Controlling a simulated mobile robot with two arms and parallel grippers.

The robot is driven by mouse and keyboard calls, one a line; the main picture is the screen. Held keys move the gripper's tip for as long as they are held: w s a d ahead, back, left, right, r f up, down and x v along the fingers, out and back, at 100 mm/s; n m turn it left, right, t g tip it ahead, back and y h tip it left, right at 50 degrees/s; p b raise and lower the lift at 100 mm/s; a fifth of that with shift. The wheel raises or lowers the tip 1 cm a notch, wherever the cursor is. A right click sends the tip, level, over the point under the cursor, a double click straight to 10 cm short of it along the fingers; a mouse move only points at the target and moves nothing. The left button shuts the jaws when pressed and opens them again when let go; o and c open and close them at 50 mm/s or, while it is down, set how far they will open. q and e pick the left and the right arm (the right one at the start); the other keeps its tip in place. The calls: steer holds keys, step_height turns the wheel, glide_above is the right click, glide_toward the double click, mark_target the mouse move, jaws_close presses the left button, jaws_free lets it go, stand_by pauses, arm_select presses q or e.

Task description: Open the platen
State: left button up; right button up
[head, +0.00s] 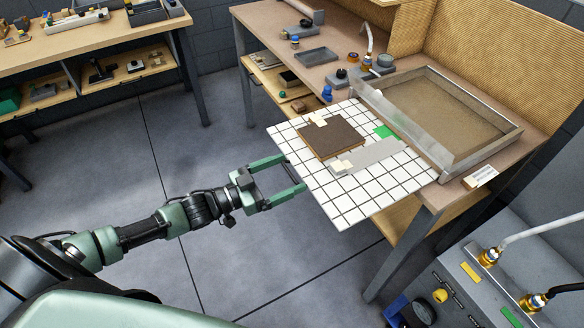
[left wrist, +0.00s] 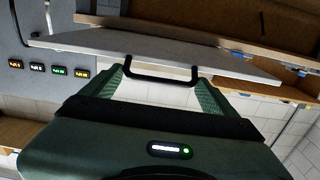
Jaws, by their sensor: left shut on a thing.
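The platen (head: 345,205) is a white board with a dark grid. It juts out past the front edge of the workbench, beside a clear-walled frame (head: 440,115). A dark brown panel (head: 332,137), a grey strip (head: 375,156), small pale blocks and a green piece lie on it. In the left wrist view the platen (left wrist: 225,62) shows edge-on, with a black bar handle (left wrist: 160,81) on its near side. My left gripper (head: 278,184) is at the platen's near left edge, its fingers shut on the handle. The handle is hard to make out in the head view. My right gripper is out of view.
The workbench (head: 285,50) holds a grey tray (head: 318,56) and small fittings behind the platen. A grey unit with hoses (head: 480,290) stands at lower right. Another bench (head: 100,32) is at upper left. The floor between the benches is clear.

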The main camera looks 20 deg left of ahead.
arm_select(q)
steer(key=shift+s+a+f, duration=0.15)
steer(key=shift+s+a, duration=0.1)
steer(key=shift+s, duration=0.35)
steer(key=o, duration=1.8)
steer(key=b+v, duration=0.1)
steer(key=v, duration=0.6)
steer(key=shift+s+a, duration=0.2)
steer(key=shift+s, duration=0.1)
